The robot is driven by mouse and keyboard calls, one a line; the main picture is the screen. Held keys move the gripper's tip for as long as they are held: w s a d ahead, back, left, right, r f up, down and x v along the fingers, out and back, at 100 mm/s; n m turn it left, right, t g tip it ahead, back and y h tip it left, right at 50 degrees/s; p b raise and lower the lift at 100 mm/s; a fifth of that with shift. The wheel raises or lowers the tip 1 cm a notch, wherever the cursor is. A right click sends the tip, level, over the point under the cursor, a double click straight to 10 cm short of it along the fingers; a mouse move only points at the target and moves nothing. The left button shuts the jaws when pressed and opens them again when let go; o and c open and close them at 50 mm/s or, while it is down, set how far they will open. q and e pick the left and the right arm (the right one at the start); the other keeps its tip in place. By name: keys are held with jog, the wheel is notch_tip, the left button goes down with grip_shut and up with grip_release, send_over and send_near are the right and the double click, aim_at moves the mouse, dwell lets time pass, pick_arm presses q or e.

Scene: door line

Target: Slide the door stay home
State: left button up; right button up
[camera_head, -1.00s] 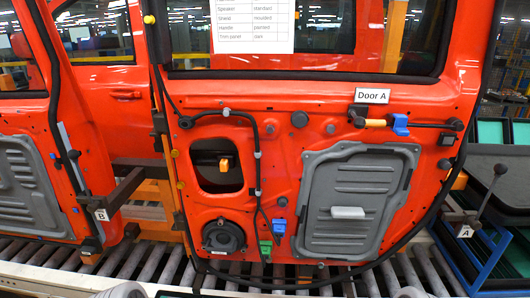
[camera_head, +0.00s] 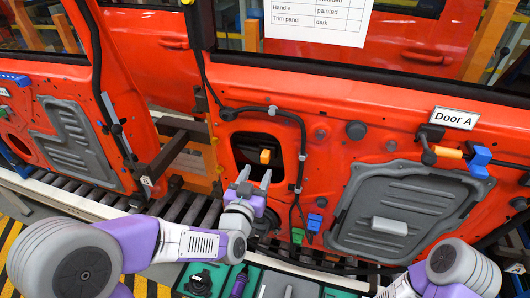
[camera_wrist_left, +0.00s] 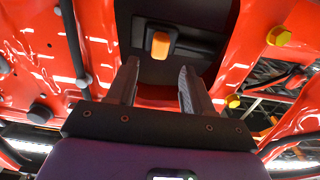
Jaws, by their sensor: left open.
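The red door marked Door A (camera_head: 355,145) fills the middle of the head view. In its dark opening is a dark part with an orange tab (camera_head: 265,156); I take this for the door stay. In the left wrist view the orange tab (camera_wrist_left: 161,44) stands on a dark block (camera_wrist_left: 195,50), just beyond the fingertips. My left gripper (camera_head: 255,175) is open and empty in front of the opening's lower part. In the left wrist view its two fingers (camera_wrist_left: 158,72) point at the block, apart from it. My right gripper is out of view; part of my right arm shows lower right.
A grey panel (camera_head: 440,198) and an orange and blue part (camera_head: 450,153) are on the door to the right. Green and blue clips (camera_head: 314,222) are below the opening. A tray with tools (camera_head: 240,282) lies at the bottom. Another red door is at left.

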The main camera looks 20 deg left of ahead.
aim_at(264, 160)
pick_arm(q)
jog(key=shift+w+d+f+p, duration=0.1)
jog(key=shift+w+p, duration=0.55)
jog(key=shift+w, duration=2.55)
grip_shut()
